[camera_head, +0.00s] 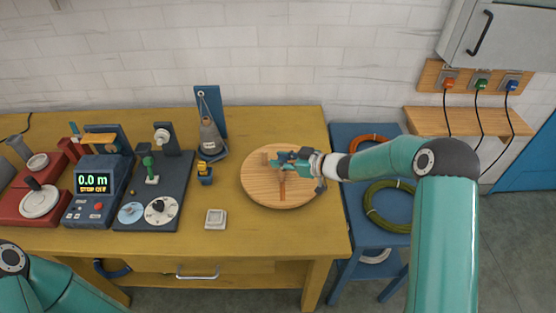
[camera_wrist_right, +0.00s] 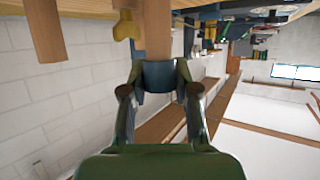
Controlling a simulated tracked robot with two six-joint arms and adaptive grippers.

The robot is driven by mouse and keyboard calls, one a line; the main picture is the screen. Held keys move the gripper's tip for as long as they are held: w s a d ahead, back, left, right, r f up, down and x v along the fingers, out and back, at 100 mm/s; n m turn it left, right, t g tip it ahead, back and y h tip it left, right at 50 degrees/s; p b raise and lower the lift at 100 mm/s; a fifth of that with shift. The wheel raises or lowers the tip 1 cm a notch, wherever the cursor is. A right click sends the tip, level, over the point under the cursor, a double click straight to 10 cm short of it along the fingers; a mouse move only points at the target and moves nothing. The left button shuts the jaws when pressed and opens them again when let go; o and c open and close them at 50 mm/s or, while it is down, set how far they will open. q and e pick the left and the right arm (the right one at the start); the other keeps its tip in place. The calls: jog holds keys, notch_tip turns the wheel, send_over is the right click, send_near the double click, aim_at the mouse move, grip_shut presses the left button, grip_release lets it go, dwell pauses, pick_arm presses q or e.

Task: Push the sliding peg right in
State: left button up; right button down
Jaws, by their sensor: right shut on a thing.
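The round wooden board (camera_head: 262,195) lies at the right end of the workbench, with light wooden pegs on it. My right gripper (camera_head: 286,161) reaches over the board from the right. In the right wrist view, my right gripper (camera_wrist_right: 160,75) is shut on a wooden peg (camera_wrist_right: 158,25) that stands out from a wooden surface at the top of the picture. A second wooden peg (camera_wrist_right: 46,32) stands apart to the left there. The fingers hide part of the gripped peg. I cannot tell how far in it sits. My left gripper is outside the view.
Blue shelves with a green skein (camera_head: 388,206) stand right.

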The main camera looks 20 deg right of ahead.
jog(key=shift+f, duration=0.1)
jog(key=shift+s, duration=0.25)
jog(key=c, duration=0.8)
grip_release()
jog(key=shift+w, duration=0.15)
jog(key=shift+c, duration=0.2)
jog(key=shift+d, duration=0.1)
jog(key=v, duration=1.2)
